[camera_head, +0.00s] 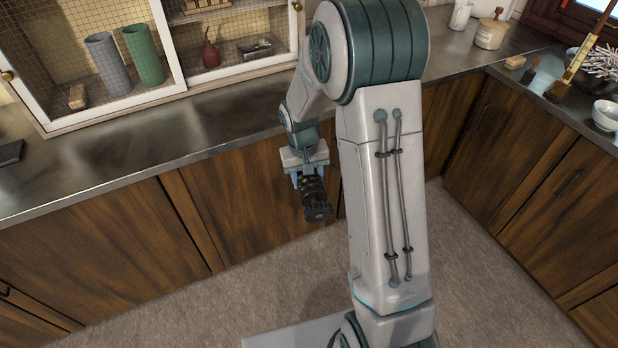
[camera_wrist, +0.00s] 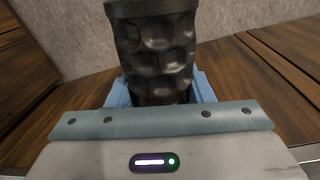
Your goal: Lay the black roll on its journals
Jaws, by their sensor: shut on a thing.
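The black roll (camera_head: 313,193) has a dimpled surface and a wider end, and is held below my gripper (camera_head: 308,178) in front of the lower cabinets. In the wrist view the roll (camera_wrist: 155,50) stands out between the two blue fingers of my gripper (camera_wrist: 160,90). The gripper is shut on the roll near its end. The roll hangs in the air, tilted slightly, apart from the counter and floor. I cannot pick out the journals in either view.
A dark flat object (camera_head: 10,153) lies at the counter's left. The floor (camera_head: 230,290) is clear.

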